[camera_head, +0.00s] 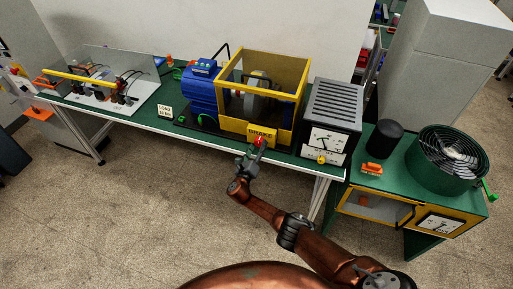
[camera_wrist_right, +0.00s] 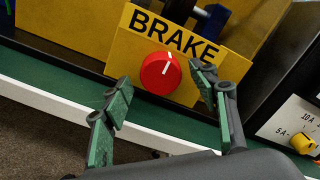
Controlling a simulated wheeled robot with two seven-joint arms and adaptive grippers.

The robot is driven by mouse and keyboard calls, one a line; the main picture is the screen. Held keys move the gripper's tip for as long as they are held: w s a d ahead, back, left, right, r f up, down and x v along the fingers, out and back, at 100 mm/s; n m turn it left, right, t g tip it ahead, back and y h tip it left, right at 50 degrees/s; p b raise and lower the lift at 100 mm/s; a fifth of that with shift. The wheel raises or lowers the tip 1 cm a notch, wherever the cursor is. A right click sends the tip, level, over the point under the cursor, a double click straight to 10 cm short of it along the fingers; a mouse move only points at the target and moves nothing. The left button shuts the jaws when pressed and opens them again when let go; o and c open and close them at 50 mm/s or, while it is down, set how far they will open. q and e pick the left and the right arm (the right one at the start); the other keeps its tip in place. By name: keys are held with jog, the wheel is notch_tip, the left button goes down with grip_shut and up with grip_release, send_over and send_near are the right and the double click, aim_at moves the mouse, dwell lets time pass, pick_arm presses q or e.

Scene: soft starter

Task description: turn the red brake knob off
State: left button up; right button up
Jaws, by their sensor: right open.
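The red brake knob (camera_wrist_right: 158,74) sits on a yellow panel marked BRAKE (camera_wrist_right: 172,35); its white pointer line points up and slightly right in the wrist view. In the head view the knob (camera_head: 259,141) shows just beyond my right gripper (camera_head: 252,150). In the right wrist view my right gripper (camera_wrist_right: 165,95) is open, with one green-padded finger to the lower left of the knob and the other to its right. Nothing is between the pads nearest me, and I cannot tell whether the fingertips touch the knob. My left gripper is not in view.
A grey meter box (camera_head: 332,110) with a yellow knob (camera_wrist_right: 302,143) stands right of the brake panel. The blue motor (camera_head: 201,92) and yellow guard frame (camera_head: 290,97) stand behind. The green table's front edge (camera_wrist_right: 62,100) runs below the panel. Floor in front is clear.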

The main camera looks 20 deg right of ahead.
jog(key=shift+s, duration=0.1)
jog(key=v, duration=1.2)
